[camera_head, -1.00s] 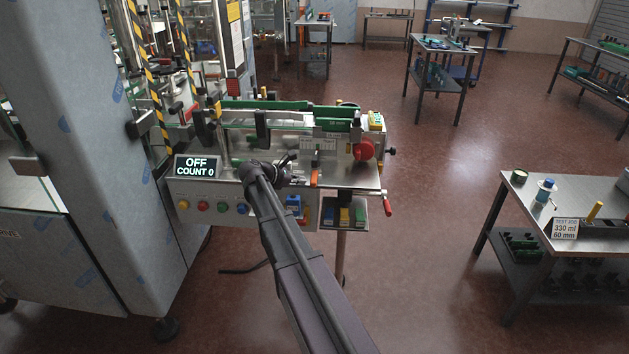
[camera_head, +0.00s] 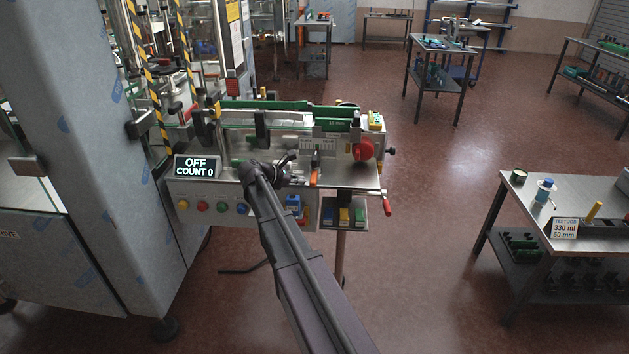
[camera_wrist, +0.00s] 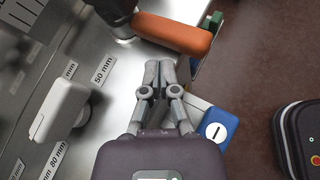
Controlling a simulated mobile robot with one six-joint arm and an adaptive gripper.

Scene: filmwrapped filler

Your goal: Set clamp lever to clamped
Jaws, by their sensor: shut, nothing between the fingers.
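An orange lever handle (camera_wrist: 172,33), likely the clamp lever, shows at the top of the wrist view. It runs from a dark pivot at the upper left toward the right. The same orange handle (camera_head: 314,178) hangs near the front edge of the machine's steel bed in the head view. My gripper (camera_wrist: 162,72) is shut and empty. Its fingertips are just below the orange handle in the wrist view, and I cannot tell whether they touch it. In the head view my arm hides part of the bed, and the fingers are not clear.
The display (camera_head: 196,167) reads OFF, COUNT 0.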

